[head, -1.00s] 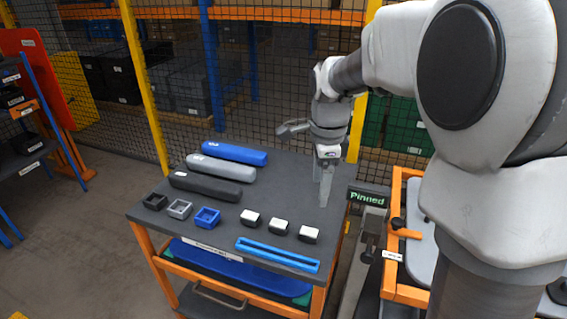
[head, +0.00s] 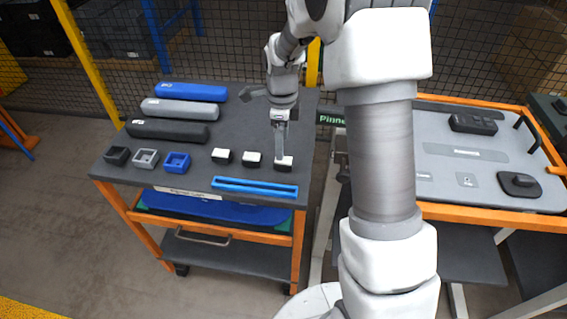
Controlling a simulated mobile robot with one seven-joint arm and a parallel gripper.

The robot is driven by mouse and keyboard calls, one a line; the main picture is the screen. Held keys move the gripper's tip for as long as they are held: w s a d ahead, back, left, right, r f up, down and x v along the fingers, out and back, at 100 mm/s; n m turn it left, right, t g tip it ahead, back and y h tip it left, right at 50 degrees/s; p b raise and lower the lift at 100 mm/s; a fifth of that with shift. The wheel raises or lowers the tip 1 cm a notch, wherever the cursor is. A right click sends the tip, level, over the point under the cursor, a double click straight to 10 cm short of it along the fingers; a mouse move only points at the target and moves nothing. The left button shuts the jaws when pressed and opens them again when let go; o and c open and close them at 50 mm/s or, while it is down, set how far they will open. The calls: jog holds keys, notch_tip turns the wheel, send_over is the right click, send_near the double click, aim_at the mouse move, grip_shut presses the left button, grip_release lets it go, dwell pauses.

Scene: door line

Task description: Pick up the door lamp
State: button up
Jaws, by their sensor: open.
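Three small dark blocks with white tops, likely the door lamps, stand in a row on the grey cart top: a left one (head: 221,156), a middle one (head: 251,159) and a right one (head: 284,166). No label tells which is meant. My gripper (head: 281,154) points down at the right block, its fingertips overlapping the block's back edge in the picture. The jaws are open and hold nothing. I cannot tell whether the fingers touch the block or are just above or behind it.
Blue (head: 191,91), grey (head: 180,109) and black (head: 167,132) long bars lie at the back left. Black, grey and blue square holders (head: 177,163) stand at the front left. A slotted blue strip (head: 254,187) lies along the front edge. An orange-framed station (head: 470,150) stands right.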

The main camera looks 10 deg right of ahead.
aim_at(284, 164)
jog(key=f, duration=0.8)
jog(key=shift+w+d, duration=0.25)
grip_shut()
